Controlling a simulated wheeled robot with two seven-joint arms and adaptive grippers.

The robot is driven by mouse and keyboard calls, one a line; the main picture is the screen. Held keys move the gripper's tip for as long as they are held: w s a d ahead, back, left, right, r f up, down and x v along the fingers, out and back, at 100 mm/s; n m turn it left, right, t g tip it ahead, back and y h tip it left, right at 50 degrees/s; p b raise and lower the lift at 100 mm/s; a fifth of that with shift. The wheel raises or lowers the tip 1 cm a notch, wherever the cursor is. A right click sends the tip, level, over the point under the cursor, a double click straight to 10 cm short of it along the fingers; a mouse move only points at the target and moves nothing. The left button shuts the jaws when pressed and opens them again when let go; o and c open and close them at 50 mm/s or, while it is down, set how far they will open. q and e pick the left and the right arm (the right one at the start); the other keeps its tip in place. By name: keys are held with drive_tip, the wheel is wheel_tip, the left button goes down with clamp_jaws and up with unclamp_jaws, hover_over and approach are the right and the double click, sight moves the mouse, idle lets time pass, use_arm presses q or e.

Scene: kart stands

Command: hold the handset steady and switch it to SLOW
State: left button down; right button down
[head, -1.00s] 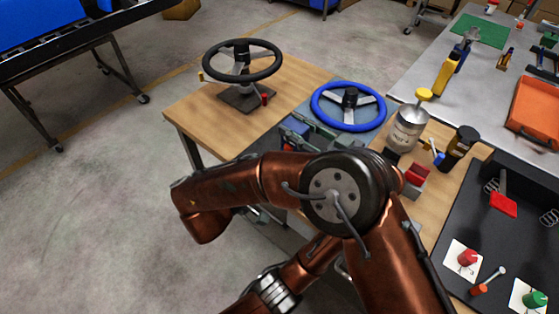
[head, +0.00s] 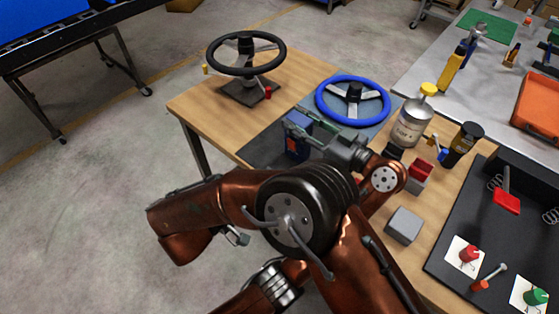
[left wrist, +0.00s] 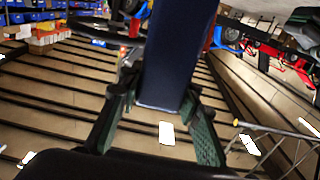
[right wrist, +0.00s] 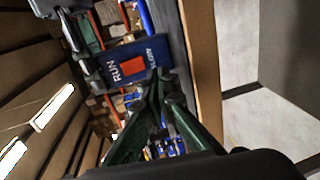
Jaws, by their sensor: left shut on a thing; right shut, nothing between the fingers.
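The handset (head: 296,147) is a dark blue block over the wooden table's front left part in the head view. My left gripper (head: 312,130) is shut on it. In the left wrist view the handset (left wrist: 175,60) stands between the fingers of my left gripper (left wrist: 150,100). In the right wrist view the handset's face (right wrist: 150,55) shows the word RUN, a red-orange switch part (right wrist: 133,72) and a second label too small to read. The switch's setting cannot be told. My right gripper (right wrist: 160,95) is shut and empty, its tips close to the handset's lower edge.
On the wooden table (head: 205,105) stand a black steering wheel (head: 247,52) and a blue one (head: 352,102).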

drive_tip(key=s+a, duration=0.1)
drive_tip(key=s, duration=0.1)
drive_tip(key=s+a+f, duration=0.1)
drive_tip(key=s+a, duration=0.1)
drive_tip(key=shift+s+a, duration=0.15)
drive_tip(key=shift+s, duration=0.15)
use_arm(q)
drive_tip(key=c, duration=1.3)
unclamp_jaws()
